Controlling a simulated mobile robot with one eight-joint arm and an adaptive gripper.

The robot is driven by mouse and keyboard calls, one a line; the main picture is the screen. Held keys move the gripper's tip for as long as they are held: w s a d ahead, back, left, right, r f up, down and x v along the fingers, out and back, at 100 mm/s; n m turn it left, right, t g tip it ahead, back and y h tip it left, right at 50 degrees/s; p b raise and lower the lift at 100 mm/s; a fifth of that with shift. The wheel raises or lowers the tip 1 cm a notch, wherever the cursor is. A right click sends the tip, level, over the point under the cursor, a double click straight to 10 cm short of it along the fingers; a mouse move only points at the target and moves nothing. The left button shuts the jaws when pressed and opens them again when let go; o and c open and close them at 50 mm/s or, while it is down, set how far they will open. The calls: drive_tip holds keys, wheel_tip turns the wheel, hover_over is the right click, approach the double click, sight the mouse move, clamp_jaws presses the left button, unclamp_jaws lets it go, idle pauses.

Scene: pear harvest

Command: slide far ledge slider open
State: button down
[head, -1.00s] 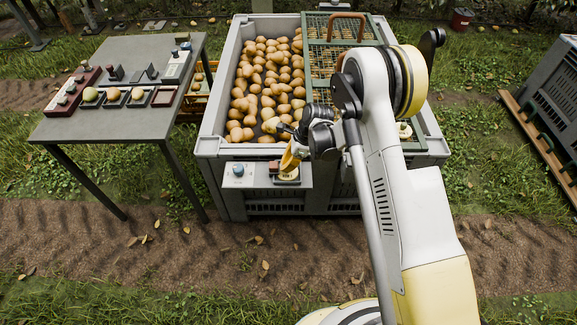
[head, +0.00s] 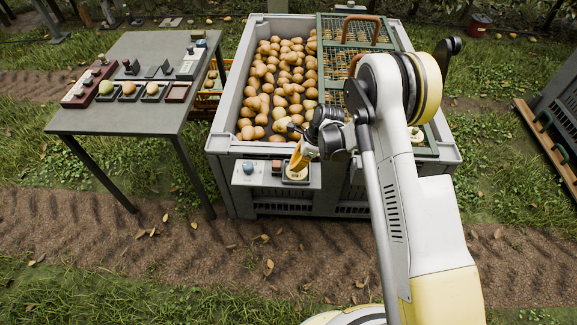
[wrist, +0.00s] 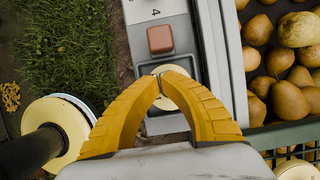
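My gripper (head: 296,168) is over the ledge panel (head: 240,181) on the near side of the grey bin, its yellow fingers pointing down. In the wrist view the fingertips (wrist: 160,78) meet or nearly meet above a round cream piece (wrist: 180,90); contact is unclear. The panel carries a blue knob (head: 248,167), a reddish-brown square block (wrist: 160,39) and the cream piece in a dark surround. I cannot tell for certain which part is the far ledge slider. A grey unit (head: 190,66) with a dark raised part stands at the table's far right corner.
The grey bin (head: 222,125) holds many pears, partly covered by a green mesh lid (head: 330,60) with brown handles. At left is a grey table (head: 110,120) with small trays and a red rack (head: 88,85). Open ground lies in front.

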drive_tip(key=d+p+v, duration=0.1)
drive_tip(key=p+v, duration=0.3)
drive_tip(key=v, duration=0.6)
drive_tip(key=shift+d, duration=0.15)
